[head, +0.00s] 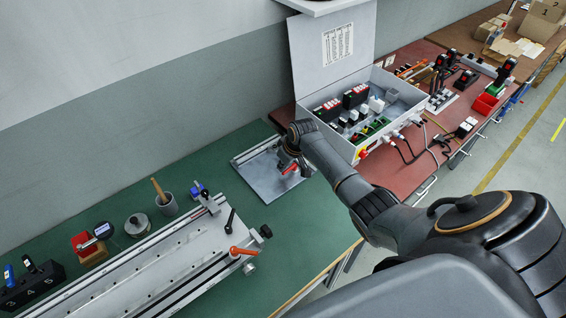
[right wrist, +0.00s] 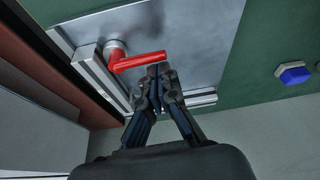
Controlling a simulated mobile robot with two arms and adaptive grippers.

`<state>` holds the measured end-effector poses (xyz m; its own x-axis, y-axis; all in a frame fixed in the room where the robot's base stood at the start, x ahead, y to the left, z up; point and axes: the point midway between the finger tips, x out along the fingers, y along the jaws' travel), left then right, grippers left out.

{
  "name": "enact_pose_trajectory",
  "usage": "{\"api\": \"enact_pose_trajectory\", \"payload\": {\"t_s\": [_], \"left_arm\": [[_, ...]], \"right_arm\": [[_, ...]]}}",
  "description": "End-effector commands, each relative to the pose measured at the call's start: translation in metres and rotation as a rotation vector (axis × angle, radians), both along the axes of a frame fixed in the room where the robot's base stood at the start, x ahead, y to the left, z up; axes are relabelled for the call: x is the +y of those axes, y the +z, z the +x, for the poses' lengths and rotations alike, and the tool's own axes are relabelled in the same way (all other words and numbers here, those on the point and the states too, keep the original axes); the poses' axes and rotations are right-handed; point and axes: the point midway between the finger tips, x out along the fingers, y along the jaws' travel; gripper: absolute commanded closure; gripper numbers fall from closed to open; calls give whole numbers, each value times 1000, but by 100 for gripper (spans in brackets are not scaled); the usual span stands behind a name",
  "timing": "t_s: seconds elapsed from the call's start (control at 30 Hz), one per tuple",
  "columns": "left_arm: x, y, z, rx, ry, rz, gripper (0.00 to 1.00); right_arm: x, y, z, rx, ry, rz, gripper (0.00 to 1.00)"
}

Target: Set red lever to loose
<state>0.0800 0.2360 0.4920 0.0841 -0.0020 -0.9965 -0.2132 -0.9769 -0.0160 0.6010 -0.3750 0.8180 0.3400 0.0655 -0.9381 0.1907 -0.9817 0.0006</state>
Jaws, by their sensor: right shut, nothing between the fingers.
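The red lever (head: 291,168) is on a grey metal plate (head: 262,180) with a rail, on the green bench. In the right wrist view the red lever (right wrist: 138,62) has a round pivot at its left end, and its arm points right. My right gripper (right wrist: 160,72) is shut with nothing in it. Its fingertips are close to the lever's free end; I cannot tell whether they touch it. In the head view my right gripper (head: 287,163) partly covers the lever and plate. My left gripper is not in view.
A long rail fixture with an orange-red lever (head: 242,251) and a black lever (head: 229,221) lies on the green bench. An open grey electrical box (head: 345,148) stands just right of the plate.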

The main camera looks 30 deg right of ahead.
Motion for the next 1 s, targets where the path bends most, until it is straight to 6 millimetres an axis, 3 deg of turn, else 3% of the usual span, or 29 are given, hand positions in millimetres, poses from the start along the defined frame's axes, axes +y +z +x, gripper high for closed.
{"api": "enact_pose_trajectory", "payload": {"t_s": [0.33,1.0], "left_arm": [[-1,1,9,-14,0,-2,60],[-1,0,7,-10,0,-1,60]], "right_arm": [[0,0,-1,-1,0,0,100],[0,0,-6,0,104,0,100]]}}
